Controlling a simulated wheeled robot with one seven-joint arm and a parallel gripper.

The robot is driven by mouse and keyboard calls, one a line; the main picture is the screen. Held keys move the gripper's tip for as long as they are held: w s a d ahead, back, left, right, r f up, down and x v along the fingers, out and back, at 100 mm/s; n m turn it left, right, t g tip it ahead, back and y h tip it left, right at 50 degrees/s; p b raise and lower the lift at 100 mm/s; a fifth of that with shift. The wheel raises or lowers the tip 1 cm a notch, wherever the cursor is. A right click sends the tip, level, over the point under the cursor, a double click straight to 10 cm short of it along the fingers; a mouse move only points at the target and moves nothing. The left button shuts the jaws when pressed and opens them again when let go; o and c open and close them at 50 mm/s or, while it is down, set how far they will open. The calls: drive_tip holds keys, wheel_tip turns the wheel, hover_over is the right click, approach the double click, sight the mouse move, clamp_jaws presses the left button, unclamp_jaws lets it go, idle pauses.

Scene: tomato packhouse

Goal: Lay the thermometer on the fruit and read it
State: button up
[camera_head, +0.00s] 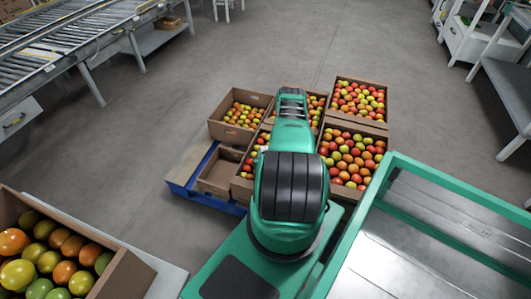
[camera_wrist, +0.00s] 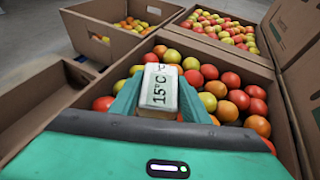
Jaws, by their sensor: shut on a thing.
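My gripper (camera_wrist: 159,99) is shut on the thermometer (camera_wrist: 158,84), a small pale block held between two green fingers in the wrist view. Its display reads 15°C, turned sideways. It is over red, orange and yellow-green tomatoes (camera_wrist: 231,97) in a cardboard crate (camera_wrist: 222,57). I cannot tell whether the thermometer touches the fruit, as my fingers hide its underside. In the head view my arm reaches over the crates and hides the thermometer and the fingers.
More tomato crates surround it, including one at the right (camera_head: 352,155) and one at the back left (camera_head: 240,116). A crate (camera_head: 217,178) at the front left looks empty. A blue pallet (camera_head: 190,190) lies beneath. A roller conveyor (camera_head: 75,45) stands at upper left; grey floor between is clear.

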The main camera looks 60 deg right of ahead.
drive_tip(key=shift+f, duration=0.35)
drive_tip(key=o, duration=1.3)
drive_tip(key=shift+a, duration=0.1)
drive_tip(key=v, duration=0.9)
drive_tip(key=shift+a, duration=0.1)
drive_tip(key=shift+s+a+r, duration=0.35)
drive_tip(key=shift+a, duration=0.05)
